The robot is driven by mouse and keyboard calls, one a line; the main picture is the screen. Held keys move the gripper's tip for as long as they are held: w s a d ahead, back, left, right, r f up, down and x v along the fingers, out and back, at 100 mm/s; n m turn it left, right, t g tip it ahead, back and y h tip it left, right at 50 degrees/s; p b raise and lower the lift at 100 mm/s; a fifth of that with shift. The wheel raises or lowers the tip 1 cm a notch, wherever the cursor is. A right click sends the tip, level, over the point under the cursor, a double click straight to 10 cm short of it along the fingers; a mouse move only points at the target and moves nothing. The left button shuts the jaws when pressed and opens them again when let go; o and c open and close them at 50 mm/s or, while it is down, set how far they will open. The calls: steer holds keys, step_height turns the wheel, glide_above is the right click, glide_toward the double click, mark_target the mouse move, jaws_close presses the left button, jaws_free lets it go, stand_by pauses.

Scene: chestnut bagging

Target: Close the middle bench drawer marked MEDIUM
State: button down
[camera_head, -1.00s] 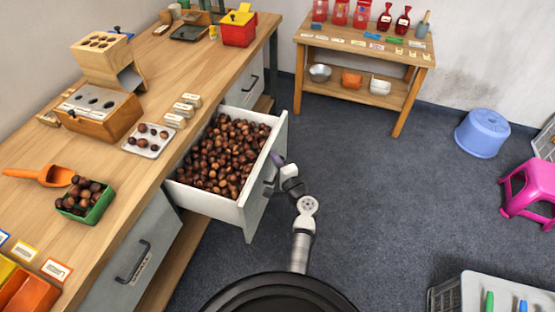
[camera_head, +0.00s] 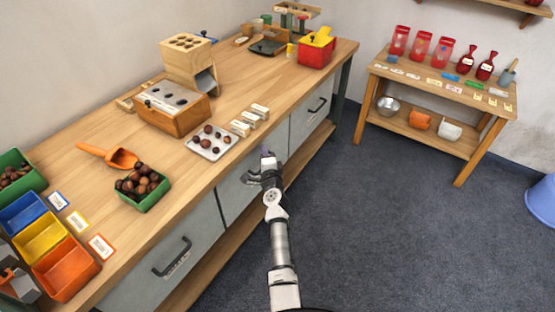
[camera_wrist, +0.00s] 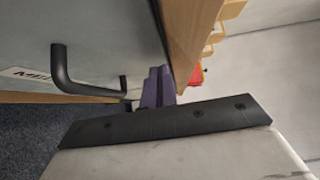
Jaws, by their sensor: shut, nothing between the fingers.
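The middle bench drawer (camera_head: 237,190) now sits flush in the bench front, between two other grey fronts. Its contents are hidden. In the wrist view its grey front (camera_wrist: 100,25) shows a dark bar handle (camera_wrist: 75,80) and part of a label (camera_wrist: 25,76) starting "ME". My gripper (camera_head: 266,158) is at the drawer front, near its top edge under the benchtop. Its purple fingers (camera_wrist: 155,87) are shut and empty, close to the front beside the handle. Whether they touch the front I cannot tell.
The wooden benchtop (camera_head: 222,172) overhangs my gripper and carries a tray of chestnuts (camera_head: 211,142), small label blocks (camera_head: 250,118) and a green tub (camera_head: 142,188). A side table (camera_head: 440,84) stands at the back right.

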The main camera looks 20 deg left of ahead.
steer(key=shift+w+a+r, duration=0.1)
steer(key=shift+w+a, duration=0.05)
steer(key=shift+a, duration=0.3)
steer(key=shift+w+a+r, duration=0.1)
steer(key=shift+w+a, duration=0.05)
steer(key=shift+a, duration=0.3)
steer(key=shift+a, duration=0.1)
steer(key=shift+s+d+f, duration=0.15)
steer(key=shift+d+f, duration=0.1)
steer(key=shift+d, duration=0.2)
steer(key=w+d+v, duration=0.1)
steer(key=d+v, duration=0.1)
steer(key=v, duration=1)
steer(key=shift+d+b, duration=0.35)
steer(key=shift+d, duration=0.1)
